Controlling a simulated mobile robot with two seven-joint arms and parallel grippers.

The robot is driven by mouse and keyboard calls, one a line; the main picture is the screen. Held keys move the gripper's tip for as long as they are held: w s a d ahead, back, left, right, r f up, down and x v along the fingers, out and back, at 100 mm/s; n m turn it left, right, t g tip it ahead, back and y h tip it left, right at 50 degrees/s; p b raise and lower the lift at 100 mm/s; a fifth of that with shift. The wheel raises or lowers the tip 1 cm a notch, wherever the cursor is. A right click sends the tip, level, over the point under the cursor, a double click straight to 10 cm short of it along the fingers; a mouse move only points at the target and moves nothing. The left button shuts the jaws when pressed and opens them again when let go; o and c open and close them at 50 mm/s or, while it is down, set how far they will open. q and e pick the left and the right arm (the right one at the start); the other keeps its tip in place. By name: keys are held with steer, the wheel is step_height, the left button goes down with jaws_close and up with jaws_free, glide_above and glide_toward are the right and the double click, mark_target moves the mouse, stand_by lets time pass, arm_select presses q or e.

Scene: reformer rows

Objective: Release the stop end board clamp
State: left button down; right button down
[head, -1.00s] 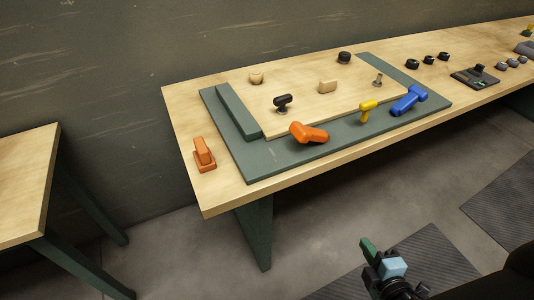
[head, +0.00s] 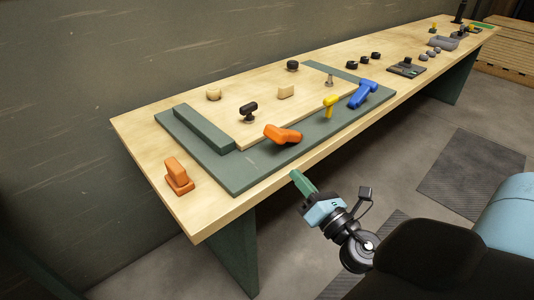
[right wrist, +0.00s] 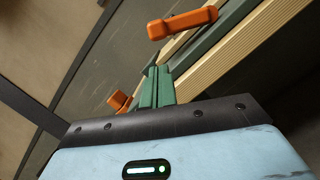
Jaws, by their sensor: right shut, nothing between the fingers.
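A green mounting board (head: 240,182) lies on the wooden bench with a raised dark green bar (head: 204,130) at its left end. An orange lever handle (head: 283,134) lies near the board's front edge; it also shows at the top of the right wrist view (right wrist: 182,23). An orange block-shaped clamp (head: 178,176) stands on bare wood at the bench's left end. No label shows which is the stop end board clamp. My right gripper (head: 302,182) is shut and empty, before the bench's front edge, below and right of the orange lever. My left gripper is not in view.
A black T-handle (head: 248,112), a yellow handle (head: 329,104) and a blue handle (head: 362,93) stand on or beside the wooden panel (head: 290,105). More black and grey fittings sit farther right. The floor before the bench has dark mats (head: 470,175).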

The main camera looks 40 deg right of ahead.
mark_target(275, 161)
steer(key=shift+d, duration=0.1)
steer(key=p+x, duration=0.2)
steer(key=x, duration=0.6)
steer(key=shift+w+r+p, duration=0.1)
steer(key=shift+w+p, duration=0.15)
steer(key=shift+p, duration=0.1)
steer(key=shift+w, duration=0.7)
steer(key=shift+r, duration=0.1)
